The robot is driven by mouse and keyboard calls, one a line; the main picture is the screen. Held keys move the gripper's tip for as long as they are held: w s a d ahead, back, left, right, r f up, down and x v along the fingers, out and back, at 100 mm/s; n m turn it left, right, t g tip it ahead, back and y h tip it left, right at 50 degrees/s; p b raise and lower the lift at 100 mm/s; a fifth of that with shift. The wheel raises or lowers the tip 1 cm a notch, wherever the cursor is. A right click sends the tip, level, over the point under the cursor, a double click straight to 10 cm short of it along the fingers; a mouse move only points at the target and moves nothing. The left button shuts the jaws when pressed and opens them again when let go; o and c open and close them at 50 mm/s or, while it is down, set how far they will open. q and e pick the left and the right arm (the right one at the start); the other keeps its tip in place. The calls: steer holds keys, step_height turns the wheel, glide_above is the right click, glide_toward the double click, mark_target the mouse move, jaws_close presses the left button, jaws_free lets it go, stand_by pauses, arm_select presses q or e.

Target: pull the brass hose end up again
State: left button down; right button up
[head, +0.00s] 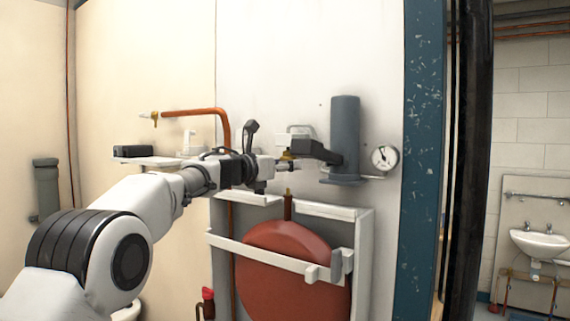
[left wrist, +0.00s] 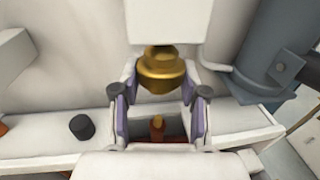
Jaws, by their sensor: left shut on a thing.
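The brass hose end (left wrist: 161,70) sits between the finger pads of my left gripper (left wrist: 160,100) in the left wrist view, under a white block-like part. My left gripper (head: 286,160) is shut on it; in the head view the brass shows only as a small patch. My right gripper is not in view.
A white frame (head: 362,235) surrounds the red vessel. A copper pipe (head: 195,112) bends down behind my arm. A blue post (head: 418,150) stands farther right.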

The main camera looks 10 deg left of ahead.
arm_select(q)
steer(key=shift+r, duration=0.25)
steer(key=c, duration=0.7)
jaws_free()
steer(key=shift+c, duration=0.2)
steer(key=shift+o, duration=0.8)
steer(key=shift+w+d+f, duration=0.1)
steer(key=shift+w, duration=0.05)
steer(key=shift+w+d+f, duration=0.15)
steer(key=shift+w, duration=0.1)
steer(key=shift+s+a, duration=0.25)
steer(key=v, duration=1.1)
steer(key=shift+s, duration=0.15)
